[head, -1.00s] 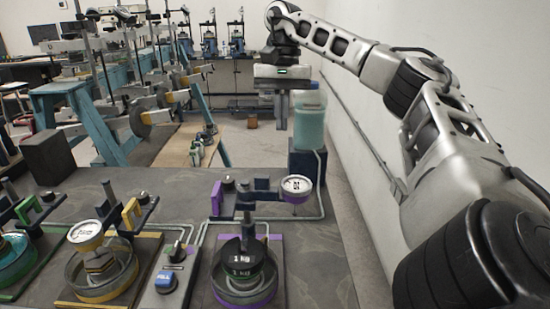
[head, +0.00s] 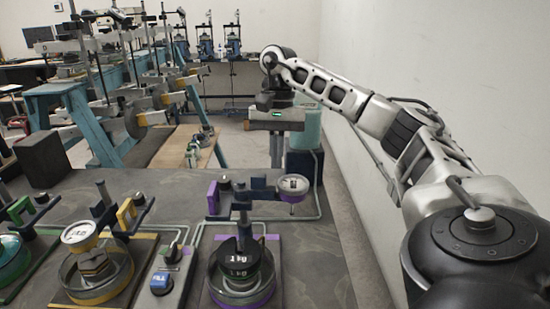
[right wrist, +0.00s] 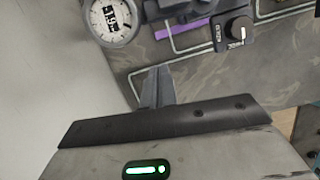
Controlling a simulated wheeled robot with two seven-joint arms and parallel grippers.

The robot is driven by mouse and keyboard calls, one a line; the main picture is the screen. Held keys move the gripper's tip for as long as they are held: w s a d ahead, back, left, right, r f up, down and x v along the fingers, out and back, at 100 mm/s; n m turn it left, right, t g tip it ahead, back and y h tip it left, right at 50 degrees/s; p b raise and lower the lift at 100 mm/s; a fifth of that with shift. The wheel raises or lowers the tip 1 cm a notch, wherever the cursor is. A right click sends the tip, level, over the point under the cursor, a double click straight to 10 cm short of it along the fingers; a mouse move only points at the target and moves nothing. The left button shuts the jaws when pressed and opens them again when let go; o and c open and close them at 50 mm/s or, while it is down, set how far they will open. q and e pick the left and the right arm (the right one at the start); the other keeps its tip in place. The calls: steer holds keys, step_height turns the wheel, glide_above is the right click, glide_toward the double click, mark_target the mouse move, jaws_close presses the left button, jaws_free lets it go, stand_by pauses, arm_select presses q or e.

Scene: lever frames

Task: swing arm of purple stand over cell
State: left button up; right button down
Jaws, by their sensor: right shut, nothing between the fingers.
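The purple stand has a dark post (head: 243,215), a purple bracket (head: 213,198) and a dark swing arm (head: 259,196) that carries a white-faced dial gauge (head: 293,184). The arm points right, so the gauge hangs to the right of the cell, not above it. The purple-ringed cell (head: 240,293) stands in front of the post with black 1 kg weights on it. My right gripper (head: 276,163) is shut and empty, pointing down behind the gauge. In the right wrist view its fingers (right wrist: 158,88) are together, with the gauge (right wrist: 112,20) apart from them at upper left. My left gripper is out of view.
A yellow stand with its gauge (head: 79,232) and a green stand are at left. A clear container (head: 306,128) on a blue block is behind the table's right corner. The wall is close at right.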

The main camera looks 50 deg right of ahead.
arm_select(q)
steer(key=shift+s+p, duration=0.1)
steer(key=shift+p, duration=0.45)
arm_select(e)
steer(key=a, duration=0.1)
steer(key=s+a+f, duration=0.1)
steer(key=s+a, duration=0.1)
steer(key=shift+s+a+f, duration=0.25)
steer(key=shift+a, duration=0.05)
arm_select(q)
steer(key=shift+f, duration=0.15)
